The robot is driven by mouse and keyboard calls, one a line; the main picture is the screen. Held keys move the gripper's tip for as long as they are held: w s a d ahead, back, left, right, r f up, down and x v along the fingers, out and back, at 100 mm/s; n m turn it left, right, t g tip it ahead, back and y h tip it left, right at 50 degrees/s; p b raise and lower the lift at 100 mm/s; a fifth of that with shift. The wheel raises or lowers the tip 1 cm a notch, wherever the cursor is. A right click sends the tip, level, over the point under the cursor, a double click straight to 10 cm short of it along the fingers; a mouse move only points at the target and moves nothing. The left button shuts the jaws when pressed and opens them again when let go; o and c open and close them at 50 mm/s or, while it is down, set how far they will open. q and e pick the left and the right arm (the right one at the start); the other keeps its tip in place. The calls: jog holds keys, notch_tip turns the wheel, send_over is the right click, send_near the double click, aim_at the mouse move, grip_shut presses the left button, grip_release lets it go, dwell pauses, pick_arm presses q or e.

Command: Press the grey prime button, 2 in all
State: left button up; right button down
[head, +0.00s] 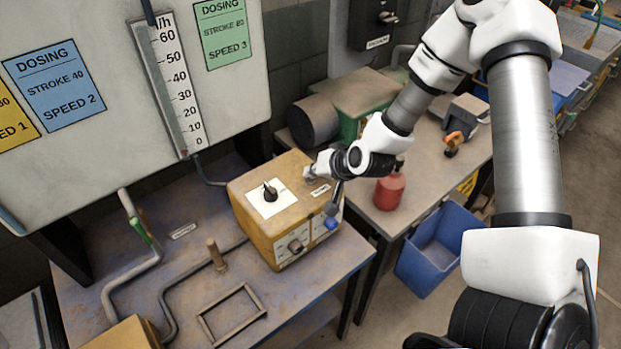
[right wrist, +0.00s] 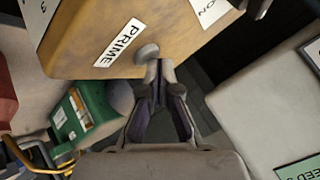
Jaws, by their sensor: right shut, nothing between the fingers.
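The yellow-brown dosing box (head: 256,228) stands on the bench. Its top carries a black knob (head: 269,192) on a white plate. The PRIME label (head: 320,190) is near the box's right edge and is clear in the right wrist view (right wrist: 119,42). The round grey prime button (right wrist: 147,53) sits beside that label. My right gripper (head: 311,172) reaches in from the right over that corner of the box. Its closed, empty fingertips (right wrist: 157,66) are right at the button; I cannot tell whether they touch it. In the head view the gripper hides the button. My left gripper is not in view.
A gauge tube (head: 170,90) on the wall panel reads up to 60. A peg (head: 216,256), pipes and a flat frame (head: 232,312) are on the bench. A red bottle (head: 390,192) stands on the right table, with a blue bin (head: 440,250) below.

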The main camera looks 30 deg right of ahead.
aim_at(313, 180)
jog(key=shift+f, duration=0.2)
jog(key=shift+r, duration=0.1)
dwell(0.4)
jog(key=shift+r+p, duration=0.65)
jog(key=shift+r, duration=0.15)
notch_tip(313, 180, up, 5)
jog(key=p, duration=0.4)
jog(key=shift+p, duration=0.3)
jog(key=shift+f, duration=0.1)
